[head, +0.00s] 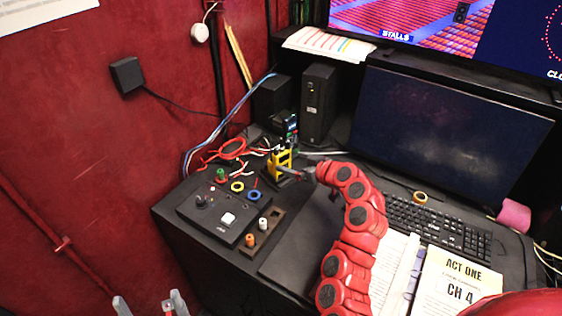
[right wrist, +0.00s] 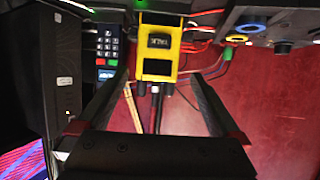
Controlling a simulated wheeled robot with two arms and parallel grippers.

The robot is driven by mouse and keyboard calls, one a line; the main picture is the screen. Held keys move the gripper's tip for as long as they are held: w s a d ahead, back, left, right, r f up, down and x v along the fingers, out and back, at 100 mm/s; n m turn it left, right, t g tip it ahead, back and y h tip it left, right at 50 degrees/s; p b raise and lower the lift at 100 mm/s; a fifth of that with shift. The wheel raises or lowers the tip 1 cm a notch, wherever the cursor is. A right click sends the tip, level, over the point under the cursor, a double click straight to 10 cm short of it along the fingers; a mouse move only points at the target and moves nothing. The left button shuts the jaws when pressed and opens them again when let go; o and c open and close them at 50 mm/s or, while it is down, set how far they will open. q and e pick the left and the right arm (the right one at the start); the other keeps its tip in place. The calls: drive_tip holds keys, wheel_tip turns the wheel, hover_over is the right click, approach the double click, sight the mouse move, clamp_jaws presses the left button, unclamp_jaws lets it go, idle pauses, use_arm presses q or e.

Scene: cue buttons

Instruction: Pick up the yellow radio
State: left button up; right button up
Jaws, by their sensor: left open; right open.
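The yellow radio (head: 281,160) stands upright on the black desk, in front of the speakers at the back left. It has a black front label and also shows in the right wrist view (right wrist: 160,48), upside down with dark antenna-like parts pointing down. My right gripper (head: 287,173) is at the radio, partly hiding its lower part. In the right wrist view its open fingers (right wrist: 160,80) lie on either side of the radio's end, with gaps showing; they do not appear closed on it. My left gripper (head: 150,303) is open at the bottom edge, far from the radio.
A black button box (head: 215,215) and a small holder with orange and white pegs (head: 262,233) stand left and front of the radio. A dark keypad device (head: 290,128) is just behind it. Speakers (head: 318,105), cables (head: 215,130), a monitor (head: 445,125) and keyboard (head: 440,225) surround the area.

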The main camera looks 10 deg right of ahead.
sight(284, 158)
drive_tip(key=shift+p+x, duration=0.3)
drive_tip(key=shift+x, duration=0.7)
drive_tip(key=p+x, duration=0.2)
drive_tip(key=shift+w+r, duration=0.1)
drive_tip(key=shift+w, duration=0.25)
drive_tip(key=shift+p+x, duration=0.4)
drive_tip(key=shift+x, duration=0.9)
drive_tip(key=shift+c, duration=0.3)
drive_tip(key=c, duration=1.3)
drive_tip(key=shift+c, duration=0.2)
